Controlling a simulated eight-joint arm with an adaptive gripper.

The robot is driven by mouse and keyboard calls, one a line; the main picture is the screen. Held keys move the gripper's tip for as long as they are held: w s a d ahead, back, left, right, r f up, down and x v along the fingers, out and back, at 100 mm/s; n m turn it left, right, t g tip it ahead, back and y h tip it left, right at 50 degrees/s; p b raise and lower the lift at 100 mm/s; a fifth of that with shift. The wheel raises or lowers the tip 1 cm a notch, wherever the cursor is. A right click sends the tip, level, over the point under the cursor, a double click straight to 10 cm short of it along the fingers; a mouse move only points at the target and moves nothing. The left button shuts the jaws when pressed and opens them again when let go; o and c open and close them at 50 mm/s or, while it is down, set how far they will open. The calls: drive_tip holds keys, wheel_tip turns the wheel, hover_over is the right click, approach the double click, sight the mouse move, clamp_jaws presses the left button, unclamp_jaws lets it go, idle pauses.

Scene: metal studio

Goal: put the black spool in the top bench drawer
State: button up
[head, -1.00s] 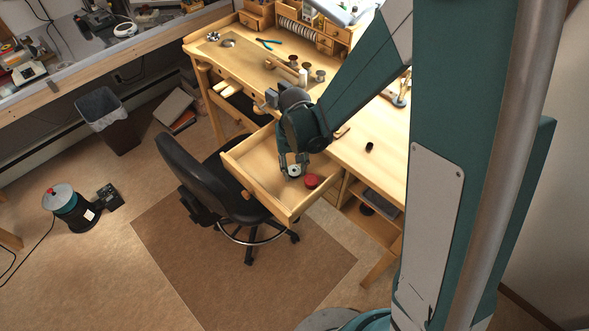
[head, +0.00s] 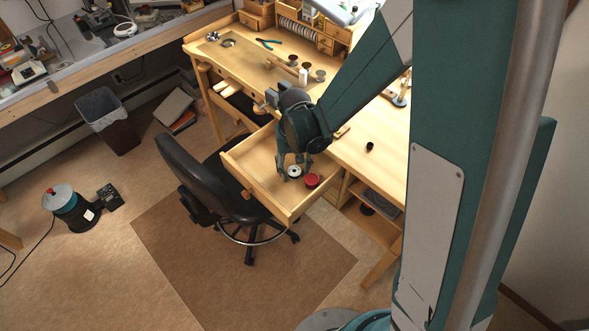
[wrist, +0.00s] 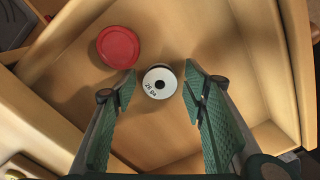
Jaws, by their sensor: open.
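The black spool (head: 293,172) rests in the pulled-out bench drawer (head: 268,203), its white-labelled end face up with a dark centre hole. In the wrist view the spool (wrist: 158,92) sits between the fingers of my gripper (wrist: 161,80), with a visible gap on each side. My gripper is open and still low over the drawer. Most of the spool's dark side is hidden beneath its pale top face. The drawer is open, and its floor shows around the spool.
A round red tin (head: 312,181) lies in the drawer just beside the spool. A black office chair (head: 205,175) stands close against the drawer's left side. The bench top (head: 250,65) holds pliers, several spools and small tools. A small dark piece (head: 369,147) lies on the bench's right part.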

sight(296, 173)
drive_tip(key=shift+r, duration=0.15)
wheel_tip(296, 173, up, 12)
drive_tip(key=p, duration=0.1)
idle(0.7)
idle(0.6)
drive_tip(key=s+d+r+t, duration=0.2)
drive_tip(key=s+d+r, duration=0.1)
drive_tip(key=d+r, duration=0.3)
drive_tip(key=s+d+r+t, duration=0.1)
drive_tip(key=s+d+r, duration=0.2)
drive_tip(key=d+r, duration=0.25)
drive_tip(key=s+d+r+m+t, duration=0.1)
drive_tip(key=s+d+r+t, duration=0.3)
drive_tip(key=s+d+r, duration=0.3)
drive_tip(key=shift+s+d+m, duration=0.4)
drive_tip(key=shift+s+d, duration=1.25)
drive_tip(key=shift+s, duration=0.1)
idle(0.6)
